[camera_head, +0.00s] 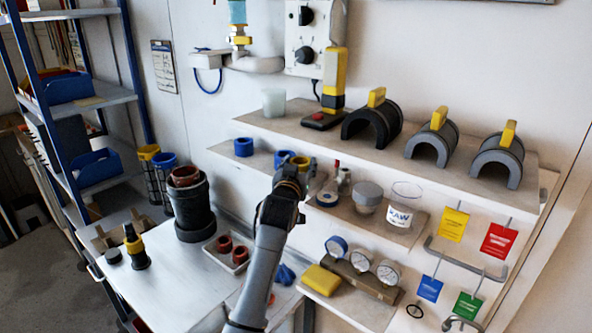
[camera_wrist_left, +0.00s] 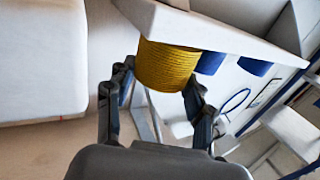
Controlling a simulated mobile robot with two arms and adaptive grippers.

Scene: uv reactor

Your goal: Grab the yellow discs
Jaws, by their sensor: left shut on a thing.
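The yellow disc (camera_head: 301,161) looks like a thick, ribbed yellow ring on the left part of the wall shelf. It fills the space between the fingers in the left wrist view (camera_wrist_left: 167,66). My left gripper (camera_head: 293,172) reaches up to it from below and is shut on it. The gripper partly hides the disc in the head view. I cannot tell whether the disc still touches the shelf. I make out only one yellow disc. My right gripper is not in view.
The white table (camera_head: 190,268) holds a dark pot (camera_head: 193,213) and a small tray.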

